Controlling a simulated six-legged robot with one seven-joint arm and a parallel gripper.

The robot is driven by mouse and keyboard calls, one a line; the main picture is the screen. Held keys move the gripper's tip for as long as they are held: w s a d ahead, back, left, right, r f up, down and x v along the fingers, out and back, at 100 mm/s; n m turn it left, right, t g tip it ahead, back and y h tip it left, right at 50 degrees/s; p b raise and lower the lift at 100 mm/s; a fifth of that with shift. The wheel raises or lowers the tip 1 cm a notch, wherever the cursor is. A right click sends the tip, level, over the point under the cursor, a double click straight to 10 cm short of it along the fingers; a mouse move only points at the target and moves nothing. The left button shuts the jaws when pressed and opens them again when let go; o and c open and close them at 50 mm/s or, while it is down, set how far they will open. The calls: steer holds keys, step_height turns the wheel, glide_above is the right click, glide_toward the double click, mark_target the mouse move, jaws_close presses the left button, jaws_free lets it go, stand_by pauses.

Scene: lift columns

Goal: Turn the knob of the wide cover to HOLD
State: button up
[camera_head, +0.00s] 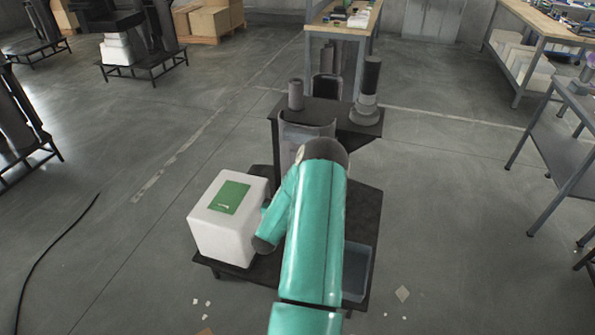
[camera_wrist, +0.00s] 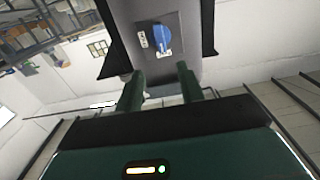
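In the wrist view a blue knob (camera_wrist: 162,38) sits on the grey face of a cover (camera_wrist: 185,62) with dark side edges. A small pale label (camera_wrist: 143,40) is beside the knob; its marks are too small to read, so the knob's setting cannot be told. My gripper (camera_wrist: 160,69) is open, its two dark green fingers apart with nothing between them. The fingertips point at the grey face, short of the knob in the picture; no contact shows. In the head view my teal arm hides the gripper and knob.
A black stand (camera_head: 355,126) carries upright cylinders, including a dark-topped one (camera_head: 368,90). A white box (camera_head: 222,240) with a green label is left of my arm, and a clear bin (camera_head: 357,270) is right. Workbenches stand behind and right.

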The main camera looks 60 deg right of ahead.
steer(key=w+d, duration=0.2)
steer(key=d, duration=1.1)
steer(key=shift+d, duration=0.2)
steer(key=shift+w, duration=0.1)
steer(key=shift+c, duration=0.5)
jaws_close()
